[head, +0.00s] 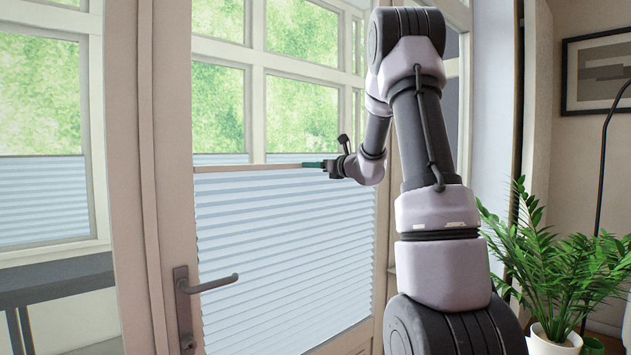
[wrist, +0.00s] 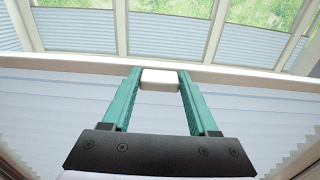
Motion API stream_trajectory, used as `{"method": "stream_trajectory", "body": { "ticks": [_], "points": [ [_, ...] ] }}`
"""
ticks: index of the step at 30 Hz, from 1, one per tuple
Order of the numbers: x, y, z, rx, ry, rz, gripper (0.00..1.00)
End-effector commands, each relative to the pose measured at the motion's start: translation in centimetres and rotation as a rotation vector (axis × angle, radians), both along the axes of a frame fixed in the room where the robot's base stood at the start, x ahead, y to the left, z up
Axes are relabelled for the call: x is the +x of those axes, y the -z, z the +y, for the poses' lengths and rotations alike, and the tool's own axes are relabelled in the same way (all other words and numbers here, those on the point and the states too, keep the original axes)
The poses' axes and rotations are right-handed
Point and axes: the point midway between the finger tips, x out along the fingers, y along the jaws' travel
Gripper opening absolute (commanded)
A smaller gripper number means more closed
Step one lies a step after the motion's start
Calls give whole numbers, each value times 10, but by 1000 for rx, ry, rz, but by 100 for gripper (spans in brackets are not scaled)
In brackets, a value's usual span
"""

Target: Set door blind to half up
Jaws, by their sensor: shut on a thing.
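The door blind (head: 285,250) is a pale blue-white pleated blind on the glass door. It covers the lower part of the pane, and its top rail (head: 245,168) sits partway up, with bare glass above. My gripper (head: 318,164) is at the right part of that rail in the head view. In the wrist view, the teal fingers of my gripper (wrist: 158,88) are shut on a small white handle (wrist: 160,80) at the rail (wrist: 230,75). Some of the blind behind my arm is hidden.
A dark lever handle (head: 205,285) sticks out from the door frame at the lower left. A potted plant (head: 560,265) stands to the right of my arm, near a dark lamp pole (head: 603,170). Other windows with similar blinds (head: 42,198) show beyond.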

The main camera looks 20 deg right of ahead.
Motion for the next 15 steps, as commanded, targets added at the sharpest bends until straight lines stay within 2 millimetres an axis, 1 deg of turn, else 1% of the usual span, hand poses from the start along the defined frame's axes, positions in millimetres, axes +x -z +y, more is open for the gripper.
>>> {"method": "stream_trajectory", "body": {
  "ticks": [1,3,14,15],
  "points": [
    [0,-5,1,0,-1,-4,0],
    [0,-7,1,0,-1,-3,0],
    [1,-8,1,1,-1,-2,0],
    [1,-8,1,1,-1,-2,67]
  ]
}}
